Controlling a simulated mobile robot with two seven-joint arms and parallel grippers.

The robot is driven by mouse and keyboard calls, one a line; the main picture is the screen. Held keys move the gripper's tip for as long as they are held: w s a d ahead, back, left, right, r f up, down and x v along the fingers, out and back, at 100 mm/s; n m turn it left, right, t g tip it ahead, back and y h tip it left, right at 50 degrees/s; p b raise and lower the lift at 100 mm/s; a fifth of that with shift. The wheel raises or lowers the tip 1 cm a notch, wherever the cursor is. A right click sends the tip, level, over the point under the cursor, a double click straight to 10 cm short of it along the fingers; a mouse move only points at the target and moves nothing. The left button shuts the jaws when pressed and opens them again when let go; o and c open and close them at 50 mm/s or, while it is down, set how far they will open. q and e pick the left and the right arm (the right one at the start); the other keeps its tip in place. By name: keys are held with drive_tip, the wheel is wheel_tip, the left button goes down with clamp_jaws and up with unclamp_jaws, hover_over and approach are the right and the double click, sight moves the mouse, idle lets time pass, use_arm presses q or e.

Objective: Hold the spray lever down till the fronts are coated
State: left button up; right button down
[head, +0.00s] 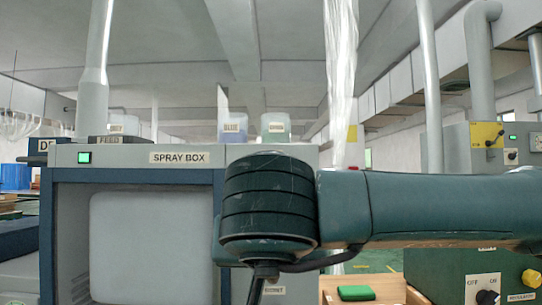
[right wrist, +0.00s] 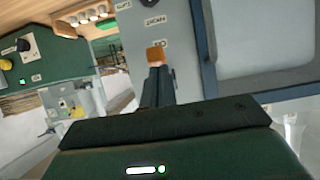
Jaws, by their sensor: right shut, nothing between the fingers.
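The spray box (head: 240,155) stands ahead, with a lit green lamp and a dark-framed opening showing a pale grey panel (head: 150,245). I cannot make out the fronts or any coating on them. My right arm crosses from the right in the head view, its wrist hiding the box's right side. In the right wrist view my right gripper (right wrist: 157,76) is shut, pointing at the grey labelled face of the box (right wrist: 180,35). A small orange-brown block (right wrist: 156,54) shows at its fingertips; I cannot tell whether it is the spray lever or part of the fingers. My left gripper is out of view.
A green control cabinet (head: 456,262) with an off-on knob stands at right. A wooden tray (head: 392,288) holding a green pad (head: 356,293) lies beyond my right forearm. Two labelled containers, one blue (head: 233,127), stand behind the box top. A clear plastic curtain (head: 342,70) hangs near the middle.

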drive_tip(key=shift+a+f, duration=0.1)
drive_tip(key=shift+f, duration=0.35)
use_arm(q)
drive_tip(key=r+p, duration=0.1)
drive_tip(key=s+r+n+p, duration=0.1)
drive_tip(key=p, duration=0.1)
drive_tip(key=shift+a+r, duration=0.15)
use_arm(e)
drive_tip(key=w+r+v, duration=0.1)
drive_tip(key=r+v, duration=0.1)
drive_tip(key=v, duration=1.1)
drive_tip(key=shift+s+r, duration=0.15)
drive_tip(key=shift+r, duration=0.1)
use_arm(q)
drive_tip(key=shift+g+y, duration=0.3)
